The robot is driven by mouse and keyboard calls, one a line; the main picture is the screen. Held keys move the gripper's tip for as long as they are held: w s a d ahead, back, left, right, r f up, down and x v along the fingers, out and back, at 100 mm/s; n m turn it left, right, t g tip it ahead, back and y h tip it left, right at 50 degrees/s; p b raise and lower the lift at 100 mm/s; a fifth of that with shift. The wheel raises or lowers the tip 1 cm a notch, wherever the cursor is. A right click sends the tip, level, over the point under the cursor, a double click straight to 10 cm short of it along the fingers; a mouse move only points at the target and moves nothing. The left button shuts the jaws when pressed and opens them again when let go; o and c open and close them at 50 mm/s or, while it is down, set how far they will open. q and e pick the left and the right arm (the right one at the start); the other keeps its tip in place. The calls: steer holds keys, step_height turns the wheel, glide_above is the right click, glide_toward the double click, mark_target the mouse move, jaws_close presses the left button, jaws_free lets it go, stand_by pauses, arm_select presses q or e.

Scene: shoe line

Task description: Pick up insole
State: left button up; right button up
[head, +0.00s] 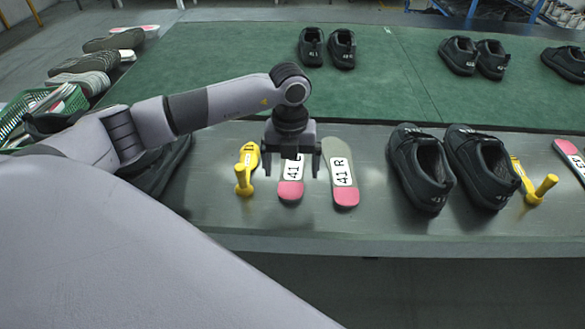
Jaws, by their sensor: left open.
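Two insoles lie side by side on the grey metal table edge. The left insole (290,190), marked 41, is partly hidden under my left gripper. The right insole (345,187), marked 41 R, is grey with a pink heel and lies almost fully in view. My left gripper (292,170) points down over the left insole, its fingers apart on either side of it. The gap between the fingertips and the insole cannot be judged. My right gripper is not in view.
A black shoe pair (420,170) stands to the right, with another yellow tool (533,186) beyond. More shoes (342,48) sit on the green belt (210,65). A green basket (12,115) is at far left.

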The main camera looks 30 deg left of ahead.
mark_target(291, 187)
arm_select(q)
steer(key=shift+w+a, duration=0.1)
steer(key=shift+a, duration=0.2)
steer(key=shift+f, duration=0.35)
steer(key=f, duration=0.6)
steer(key=shift+w+f+p, duration=0.15)
steer(key=shift+w+p, duration=0.15)
steer(key=c, duration=1.1)
